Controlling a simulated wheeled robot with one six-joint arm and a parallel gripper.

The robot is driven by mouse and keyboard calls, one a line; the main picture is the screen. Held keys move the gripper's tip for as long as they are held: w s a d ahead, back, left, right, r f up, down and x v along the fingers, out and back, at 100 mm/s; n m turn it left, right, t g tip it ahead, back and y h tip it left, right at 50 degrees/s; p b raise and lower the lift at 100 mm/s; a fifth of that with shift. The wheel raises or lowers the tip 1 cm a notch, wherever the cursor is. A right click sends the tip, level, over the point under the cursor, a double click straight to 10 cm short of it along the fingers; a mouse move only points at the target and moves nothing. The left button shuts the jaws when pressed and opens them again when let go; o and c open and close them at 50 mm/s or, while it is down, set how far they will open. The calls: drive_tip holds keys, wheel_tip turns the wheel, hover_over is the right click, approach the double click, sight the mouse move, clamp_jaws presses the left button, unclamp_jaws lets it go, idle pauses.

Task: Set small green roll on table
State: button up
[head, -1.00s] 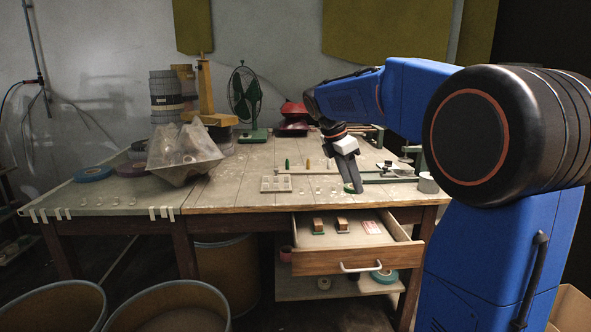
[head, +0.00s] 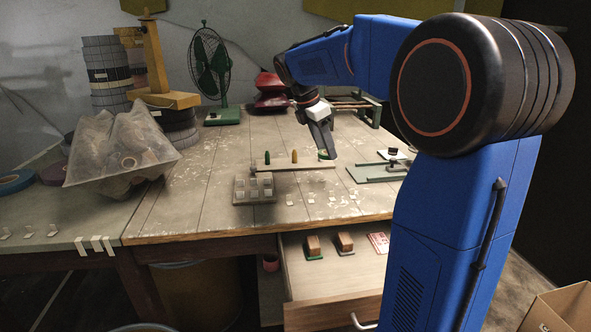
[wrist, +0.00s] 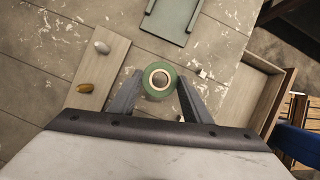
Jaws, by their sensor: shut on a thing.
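My gripper (head: 326,153) is shut on the small green roll (wrist: 158,67). In the wrist view the roll sits between the two fingertips, a green ring with a pale core and an open centre. In the head view only a little of its green edge (head: 323,155) shows at the fingertips. The fingers point down over the worn wooden table (head: 190,190), close to the right end of a thin peg board (head: 288,167). I cannot tell how high the roll is above the surface.
A small grey tray (head: 254,201) lies in front. A green flat fixture (head: 372,175) is at right. Below the front edge, the drawer (head: 320,275) is open. A fan (head: 210,60) stands behind.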

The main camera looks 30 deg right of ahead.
sight(327, 183)
wheel_tip(327, 183, down, 9)
idle(0.5)
drive_tip(key=shift+f, duration=0.1)
drive_tip(key=o, duration=1)
drive_tip(key=shift+o, duration=0.2)
drive_tip(key=v, duration=1.2)
drive_tip(key=s+a+f+m+t+y, duration=0.1)
drive_tip(key=s+a+f+m, duration=0.2)
drive_tip(key=s, duration=0.7)
drive_tip(key=s+a+f+m+t+y, duration=0.2)
drive_tip(key=s+a+f+m, duration=0.2)
drive_tip(key=s+f+m, duration=0.4)
drive_tip(key=s+a+f+m+t+y, duration=0.1)
drive_tip(key=s+a+f+m, duration=0.2)
drive_tip(key=s, duration=0.9)
drive_tip(key=shift+s+a+f+m+t, duration=0.2)
drive_tip(key=shift+f+m, duration=0.5)
drive_tip(key=shift+m, duration=0.25)
drive_tip(key=shift+s+a+f+m+t, duration=0.1)
drive_tip(key=shift+s+f+m+t, duration=0.1)
drive_tip(key=shift+f+m, duration=0.65)
drive_tip(key=shift+r, duration=0.2)
